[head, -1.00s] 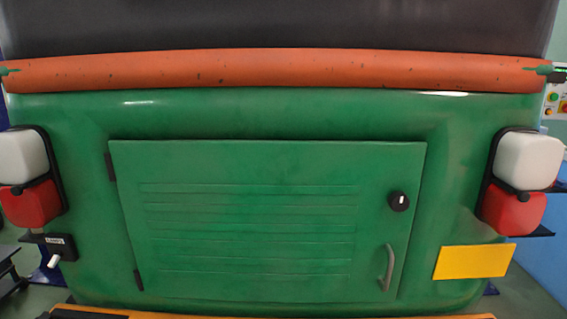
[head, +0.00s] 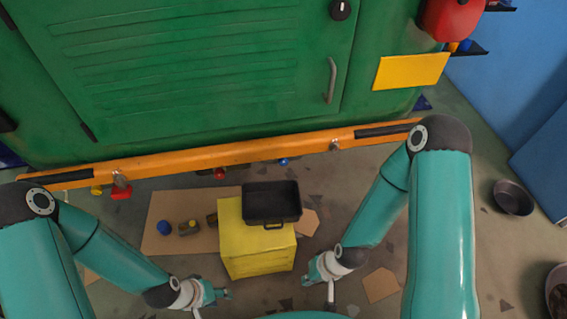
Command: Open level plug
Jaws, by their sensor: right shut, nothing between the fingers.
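The green rickshaw rear (head: 380,40) with its orange bumper (head: 230,154) fills the upper part of the head view. Small coloured parts show below the bumper: a red one (head: 219,173), a blue one (head: 283,161) and a red one (head: 121,192) at the left. I cannot tell which, if any, is the level plug. My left gripper (head: 222,294) is low in the view, left of the yellow box, apart from the rickshaw; its jaw opening is too small to tell. My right gripper (head: 310,272) is right of the yellow box, shut and empty.
A yellow box (head: 258,262) with a black tray (head: 272,215) on top stands between my arms. A cardboard sheet (head: 170,240) with several small parts lies left of it. A dark bowl (head: 513,197) is on the floor at right. Open floor lies around these.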

